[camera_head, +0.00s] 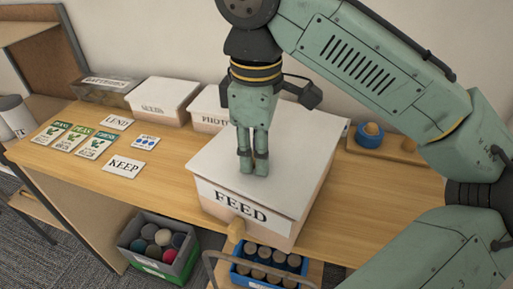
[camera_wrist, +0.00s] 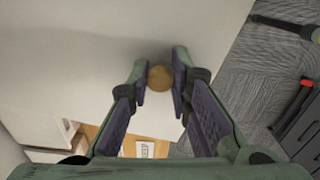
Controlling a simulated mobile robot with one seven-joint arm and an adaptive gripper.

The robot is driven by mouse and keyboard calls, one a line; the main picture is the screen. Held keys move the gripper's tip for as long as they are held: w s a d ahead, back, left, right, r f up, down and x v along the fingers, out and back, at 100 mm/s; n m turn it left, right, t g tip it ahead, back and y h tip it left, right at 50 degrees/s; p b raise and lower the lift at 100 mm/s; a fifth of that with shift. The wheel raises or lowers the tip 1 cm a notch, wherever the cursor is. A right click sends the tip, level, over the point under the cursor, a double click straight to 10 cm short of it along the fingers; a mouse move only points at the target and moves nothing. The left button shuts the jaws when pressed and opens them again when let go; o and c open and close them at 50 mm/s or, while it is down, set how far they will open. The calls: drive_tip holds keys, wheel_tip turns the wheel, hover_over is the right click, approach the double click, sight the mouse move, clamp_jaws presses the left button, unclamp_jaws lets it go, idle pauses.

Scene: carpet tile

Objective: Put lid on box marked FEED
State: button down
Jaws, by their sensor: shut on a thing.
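The box marked FEED (camera_head: 268,226) stands at the table's front edge, its label (camera_head: 240,205) facing forward. A white lid (camera_head: 290,155) covers its top, with the front edge close above the label. I cannot tell whether it rests fully on the rim or sits slightly above it. My gripper (camera_head: 253,165) points down at the lid. In the wrist view its fingers are shut on the round brown knob (camera_wrist: 160,78) of the lid (camera_wrist: 70,60). The far rim of the box is hidden by the lid and my arm.
White lidded boxes (camera_head: 163,95) and a BATTERIES box (camera_head: 103,90) stand behind at left. Cards, including KEEP (camera_head: 123,166), lie on the bare left table (camera_head: 165,185). A grey bin (camera_head: 160,240) and blue crate (camera_head: 268,265) are below. A blue bowl (camera_head: 369,136) is at right.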

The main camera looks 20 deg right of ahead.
drive_tip(key=shift+f, duration=0.6)
idle(1.2)
drive_tip(key=c, duration=1.4)
unclamp_jaws()
drive_tip(key=shift+r, duration=0.1)
wheel_tip(320, 180, up, 7)
drive_tip(key=shift+r, duration=0.1)
